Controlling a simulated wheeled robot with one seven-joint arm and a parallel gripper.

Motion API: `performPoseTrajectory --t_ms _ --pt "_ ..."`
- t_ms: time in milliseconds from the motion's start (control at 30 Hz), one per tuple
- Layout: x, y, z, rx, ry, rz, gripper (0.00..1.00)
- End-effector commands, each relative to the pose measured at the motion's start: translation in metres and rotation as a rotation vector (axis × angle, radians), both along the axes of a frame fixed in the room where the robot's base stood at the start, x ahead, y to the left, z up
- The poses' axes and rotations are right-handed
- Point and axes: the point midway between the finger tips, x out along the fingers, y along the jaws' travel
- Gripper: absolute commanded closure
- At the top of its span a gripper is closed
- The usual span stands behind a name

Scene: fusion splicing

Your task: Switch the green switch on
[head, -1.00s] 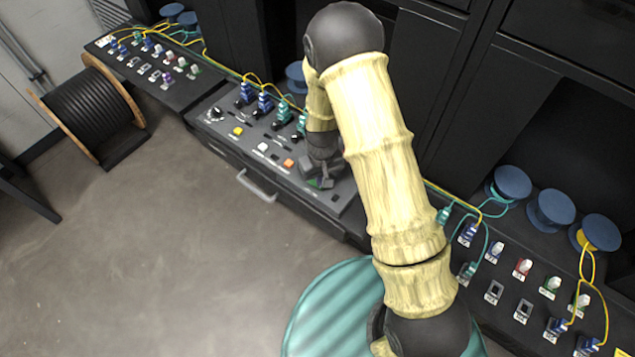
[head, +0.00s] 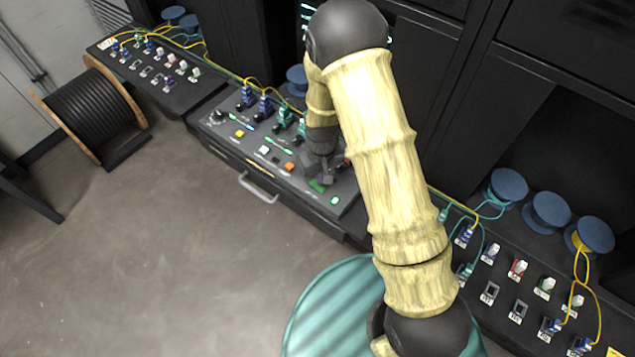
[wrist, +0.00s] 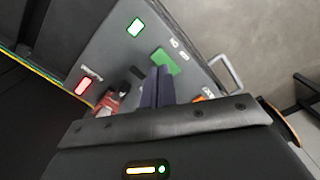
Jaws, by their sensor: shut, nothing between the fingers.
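The green switch (head: 317,187) is on the right part of the sloped control panel (head: 225,142). It also shows in the wrist view as a green block (wrist: 165,62) just beyond my fingertips. My gripper (head: 324,178) is shut and empty, right at the switch in the head view. In the wrist view the shut fingers (wrist: 159,72) point at the green block's near side; I cannot tell whether they touch it. A green indicator (head: 335,200) beside the switch is lit, and it glows in the wrist view (wrist: 135,28).
The panel also carries a yellow button (head: 240,133), a white button (head: 264,149), an orange button (head: 290,166) and several blue and teal connectors. A red light (wrist: 82,86) glows in the wrist view. A drawer handle (head: 258,189) juts out below. The floor in front is clear.

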Motion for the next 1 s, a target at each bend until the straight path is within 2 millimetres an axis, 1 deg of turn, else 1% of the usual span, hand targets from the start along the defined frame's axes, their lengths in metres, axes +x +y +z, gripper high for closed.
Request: performPoseTrajectory --t_ms 33,100,500,1000 --pt "0.000 0.000 0.006 0.000 -0.001 0.000 1.00" --pt "0.000 0.000 0.011 0.000 -0.001 0.000 1.00" --pt "0.000 0.000 0.034 0.000 0.000 0.000 1.00" --pt "0.000 0.000 0.034 0.000 0.000 0.000 1.00"
